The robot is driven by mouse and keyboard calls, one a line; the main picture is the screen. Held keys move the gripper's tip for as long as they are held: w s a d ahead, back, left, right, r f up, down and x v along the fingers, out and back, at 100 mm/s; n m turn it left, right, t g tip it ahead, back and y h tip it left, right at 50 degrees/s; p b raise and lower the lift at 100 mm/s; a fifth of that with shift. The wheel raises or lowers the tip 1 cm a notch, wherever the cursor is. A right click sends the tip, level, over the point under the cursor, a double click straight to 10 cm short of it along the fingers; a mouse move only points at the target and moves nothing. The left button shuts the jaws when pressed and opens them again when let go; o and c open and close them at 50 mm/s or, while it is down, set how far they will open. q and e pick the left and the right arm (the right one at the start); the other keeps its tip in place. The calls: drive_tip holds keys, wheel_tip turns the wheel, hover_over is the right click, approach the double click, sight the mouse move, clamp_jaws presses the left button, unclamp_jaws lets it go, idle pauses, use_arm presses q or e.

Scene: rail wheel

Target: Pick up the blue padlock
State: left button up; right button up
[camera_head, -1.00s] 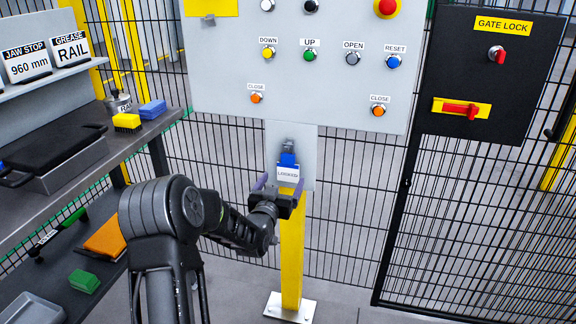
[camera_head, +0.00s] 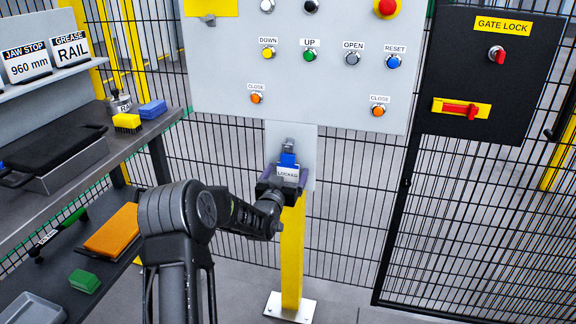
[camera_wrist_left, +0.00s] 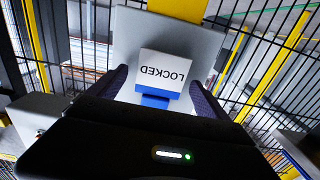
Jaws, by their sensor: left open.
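The blue padlock (camera_head: 288,159) hangs on the grey plate (camera_head: 306,148) below the control panel, with a white LOCKED tag (camera_head: 288,173) on its front. In the left wrist view the tag (camera_wrist_left: 163,72) appears upside down, with a blue strip of the padlock (camera_wrist_left: 155,101) at its edge. My left gripper (camera_head: 282,176) is open, its two purple-lined fingers on either side of the tag and padlock. In the wrist view a gap shows beside each finger (camera_wrist_left: 163,90). The padlock's far side is hidden. My right gripper is out of view.
The grey control panel (camera_head: 320,70) with several buttons is above the padlock. A yellow post (camera_head: 292,250) stands below it. A black gate lock box (camera_head: 490,80) is at right, before mesh fencing. A shelf bench (camera_head: 60,165) with tools is at left.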

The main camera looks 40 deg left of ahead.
use_arm(q)
drive_tip(key=shift+c, duration=0.4)
drive_tip(key=c, duration=1.4)
drive_tip(key=shift+r, duration=0.1)
drive_tip(key=shift+r, duration=0.75)
drive_tip(key=v, duration=1.8)
drive_tip(key=shift+d+f, duration=0.1)
